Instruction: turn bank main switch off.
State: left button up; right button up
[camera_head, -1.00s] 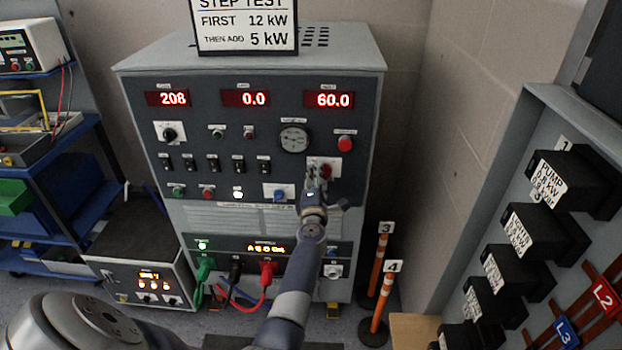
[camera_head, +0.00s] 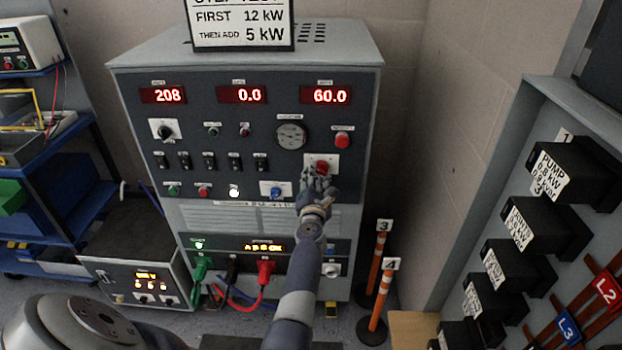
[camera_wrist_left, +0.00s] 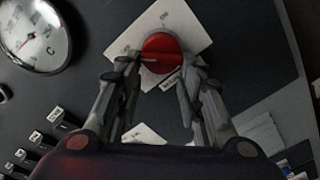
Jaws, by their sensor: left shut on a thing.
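The bank main switch, a round red knob (camera_head: 322,166) on a white plate, is on the right of the grey load bank's dark panel (camera_head: 275,110). In the left wrist view the red knob (camera_wrist_left: 162,56) is between my two fingertips, with a pale pointer line towards the picture's left. My left gripper (camera_head: 318,178) is shut on the knob from below and in front; it fills the lower wrist view (camera_wrist_left: 163,78). The fingers hide the knob's lower part in the head view, and its plate's lettering is too small to read. My right gripper is not in view.
Plugged cables (camera_head: 264,270) hang below. Orange posts (camera_head: 377,285) stand at the right.

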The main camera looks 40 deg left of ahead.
pick_arm(q)
jog(key=shift+a+r, duration=0.5)
jog(key=shift+r, duration=0.4)
jog(key=o, duration=1)
jog(key=shift+c, duration=0.2)
jog(key=shift+o, duration=0.5)
jog(key=shift+a, duration=0.15)
jog(key=shift+f, duration=0.1)
jog(key=shift+f, duration=0.1)
